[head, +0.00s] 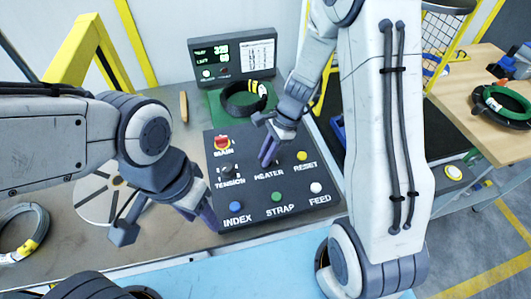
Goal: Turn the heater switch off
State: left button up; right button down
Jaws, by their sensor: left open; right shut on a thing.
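The dark control panel (240,188) lies on the bench in the head view, with labelled controls. The HEATER label (269,174) is readable at its middle. The heater switch above that label is hidden behind my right gripper (268,153), which comes down from above and is shut on it. Whether the switch is turned on or off cannot be seen. My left gripper (207,214) is open and empty, pointing down at the panel's left edge near the INDEX button.
The panel also carries a red MAIN knob (222,143), a TENSION knob (227,170), and blue INDEX (235,206), green STRAP (277,197), white FEED (316,187) and yellow RESET (302,155) buttons. A display box (233,57) and a black coil (243,98) stand behind.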

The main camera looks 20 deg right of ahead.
jog(key=n+g+p, duration=0.1)
jog(key=n+p, duration=0.1)
jog(key=n, duration=0.1)
jog(key=shift+r+n, duration=0.15)
jog(key=shift+n, duration=0.15)
jog(key=n+g+p, duration=0.1)
jog(key=n, duration=0.1)
jog(key=n+h, duration=0.1)
jog(key=n, duration=0.1)
jog(key=shift+n+g+h+p, duration=0.3)
jog(key=shift+g+p, duration=0.05)
jog(key=shift+g, duration=0.05)
jog(key=n+h+p, duration=0.1)
jog(key=n, duration=0.2)
jog(key=shift+n+g, duration=0.3)
jog(key=shift+n+h+p, duration=0.35)
jog(key=shift+n+h, duration=0.55)
jog(key=shift+n, duration=1.3)
jog(key=c, duration=0.8)
grip_release()
jog(key=shift+w, duration=0.1)
